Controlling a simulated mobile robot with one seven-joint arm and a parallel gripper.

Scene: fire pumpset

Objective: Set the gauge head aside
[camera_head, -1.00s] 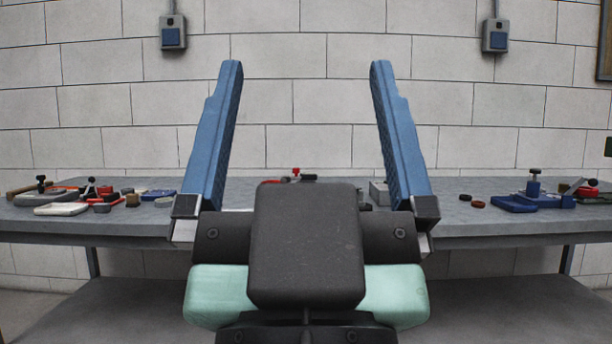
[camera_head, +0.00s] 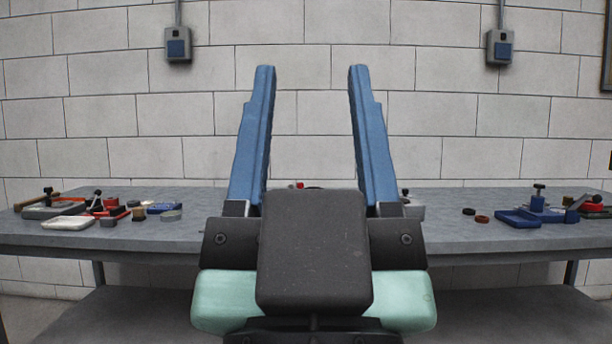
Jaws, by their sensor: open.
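My gripper (camera_head: 312,72) is in the middle of the view with its two blue fingers pointing up. I cannot make out a gauge head for certain. A small red part (camera_head: 298,185) shows on the bench between the fingers, mostly hidden behind my gripper's dark body. A grey piece (camera_head: 413,210) shows just right of the right finger's base, partly covered.
A grey workbench (camera_head: 170,232) runs across the view. Its left holds several small parts and a white tray (camera_head: 68,223). Its right holds a blue fixture (camera_head: 537,212) and two small discs, one brown-red (camera_head: 482,219).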

